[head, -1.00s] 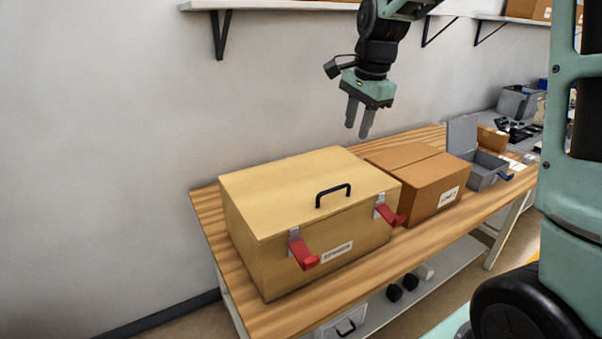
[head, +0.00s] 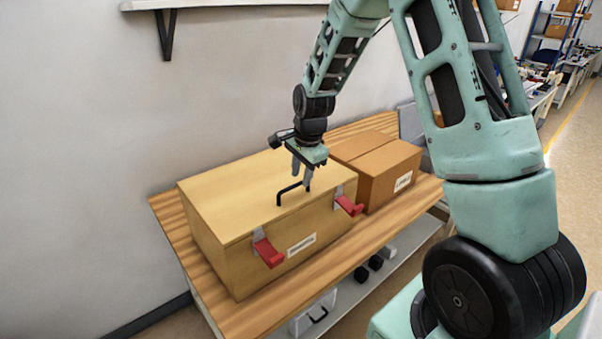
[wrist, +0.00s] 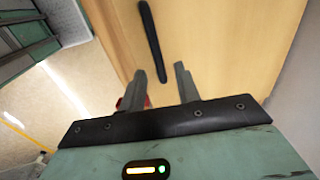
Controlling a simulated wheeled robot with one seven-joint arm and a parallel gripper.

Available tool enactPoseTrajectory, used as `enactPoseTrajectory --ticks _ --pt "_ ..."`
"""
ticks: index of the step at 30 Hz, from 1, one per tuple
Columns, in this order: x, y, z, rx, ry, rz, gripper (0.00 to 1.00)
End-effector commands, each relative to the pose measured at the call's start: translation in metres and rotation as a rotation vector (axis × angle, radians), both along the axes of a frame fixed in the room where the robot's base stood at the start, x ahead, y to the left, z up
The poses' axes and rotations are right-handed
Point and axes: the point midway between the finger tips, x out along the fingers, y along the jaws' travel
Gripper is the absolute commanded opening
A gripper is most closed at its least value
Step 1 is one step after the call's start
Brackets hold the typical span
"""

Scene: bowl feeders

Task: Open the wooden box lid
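The wooden box (head: 222,255) stands on the wooden table with its lid (head: 235,195) shut. A black bar handle (head: 279,198) sits on the lid near the front edge, and it also shows in the wrist view (wrist: 151,40). Two red latches hang on the front face, the left one (head: 268,252) and the right one (head: 349,206); both stick out from the box. My gripper (head: 302,181) is just above the lid by the handle's right end. In the wrist view my gripper (wrist: 160,72) has its fingers apart with nothing between them, and the handle lies beyond the fingertips.
A cardboard box (head: 378,170) stands on the table (head: 190,262) right of the wooden box. A wall shelf (head: 220,3) with a black bracket is above. A lower shelf (head: 395,262) holds a few small black items.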

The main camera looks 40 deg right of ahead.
Motion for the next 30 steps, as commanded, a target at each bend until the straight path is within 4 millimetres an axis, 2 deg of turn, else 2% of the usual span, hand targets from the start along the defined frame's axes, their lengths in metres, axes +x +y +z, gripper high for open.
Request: enactPoseTrajectory --ticks 6,14,17,18,25,30 --pt "0.002 0.000 -0.013 0.000 0.000 0.000 0.32" --pt "0.003 0.000 -0.014 0.000 -0.001 0.000 0.32" --pt "0.003 0.000 -0.013 0.000 -0.001 0.000 0.05" --pt "0.003 0.000 -0.013 0.000 -0.001 0.000 0.00" --pt "0.003 0.000 -0.011 0.000 -0.001 0.001 0.00" --pt "0.007 0.000 0.003 -0.001 -0.004 0.002 0.00"
